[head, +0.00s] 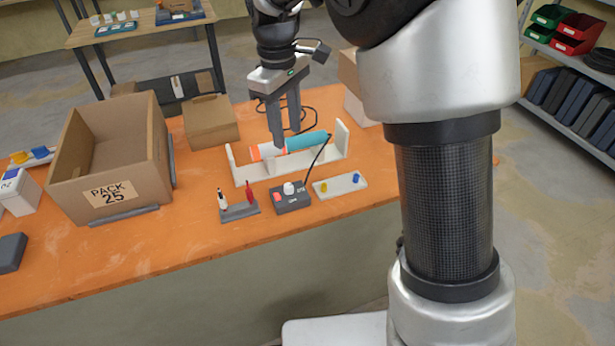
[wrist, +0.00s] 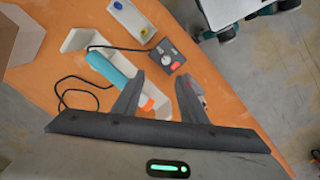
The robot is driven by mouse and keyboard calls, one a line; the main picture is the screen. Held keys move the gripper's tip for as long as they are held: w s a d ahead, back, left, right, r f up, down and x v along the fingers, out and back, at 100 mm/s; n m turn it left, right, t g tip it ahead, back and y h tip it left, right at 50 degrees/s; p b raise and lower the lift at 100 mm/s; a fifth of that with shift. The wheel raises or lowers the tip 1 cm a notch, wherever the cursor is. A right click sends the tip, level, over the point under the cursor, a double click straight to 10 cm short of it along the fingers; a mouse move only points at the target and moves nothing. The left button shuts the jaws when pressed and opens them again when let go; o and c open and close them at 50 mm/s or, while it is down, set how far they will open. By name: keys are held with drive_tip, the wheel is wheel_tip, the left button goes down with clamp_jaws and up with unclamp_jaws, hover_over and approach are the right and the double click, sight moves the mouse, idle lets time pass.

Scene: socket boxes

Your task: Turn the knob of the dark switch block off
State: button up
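The dark switch block (head: 293,204) lies near the front of the orange table, with a pale knob (head: 289,187) and a red button (head: 278,197) on top. A black cable runs from it. In the wrist view the block (wrist: 167,56) is beyond the fingertips. The knob's exact setting is too small to tell. My gripper (head: 287,142) points down, above and behind the block, near the teal cylinder, and does not touch the block. In the wrist view its fingers (wrist: 160,78) are spread with nothing between them.
A white cradle (head: 242,178) holds the teal, white and orange cylinder (head: 305,141) behind the block. A white plate with yellow and blue pegs (head: 340,186) lies right of it. A grey screwdriver stand (head: 238,212) is at left, beside the PACK 25 carton (head: 110,192).

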sight(288, 186)
drive_tip(key=f+n, duration=0.1)
drive_tip(key=f, duration=0.4)
drive_tip(key=f+n+b, duration=0.1)
drive_tip(key=f, duration=0.4)
drive_tip(key=s+f+n, duration=0.1)
drive_tip(key=f, duration=0.4)
drive_tip(key=shift+a+f+y+b, duration=0.2)
drive_tip(key=shift+f+y+b, duration=0.1)
drive_tip(key=shift+b, duration=0.1)
clamp_jaws()
